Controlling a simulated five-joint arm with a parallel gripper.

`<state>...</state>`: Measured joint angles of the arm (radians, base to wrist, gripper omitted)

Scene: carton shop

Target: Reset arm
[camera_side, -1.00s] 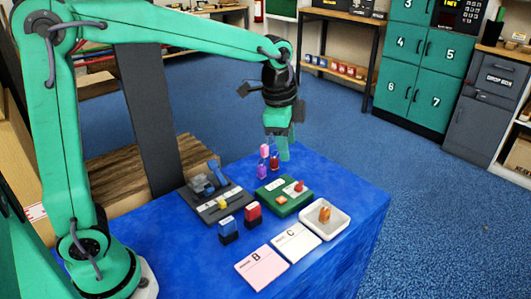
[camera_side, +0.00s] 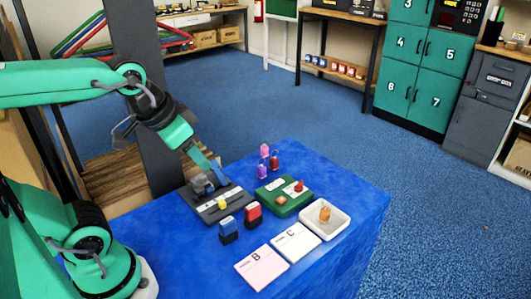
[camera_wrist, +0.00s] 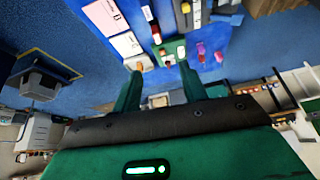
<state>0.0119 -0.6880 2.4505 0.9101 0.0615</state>
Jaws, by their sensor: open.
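My gripper (camera_side: 203,160) is empty and open, tilted down to the right. In the side view it appears in front of the back of the dark grey board (camera_side: 236,208); I cannot tell whether it touches anything there. The wrist view shows its two green fingers (camera_wrist: 160,88) apart with nothing held between them.
The blue table holds a green board (camera_side: 272,203), a white tray (camera_side: 343,222) with an orange item, cards B (camera_side: 262,270) and C (camera_side: 297,243), a blue stamp (camera_side: 228,230), a red stamp (camera_side: 253,215) and small purple and red items (camera_side: 264,166).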

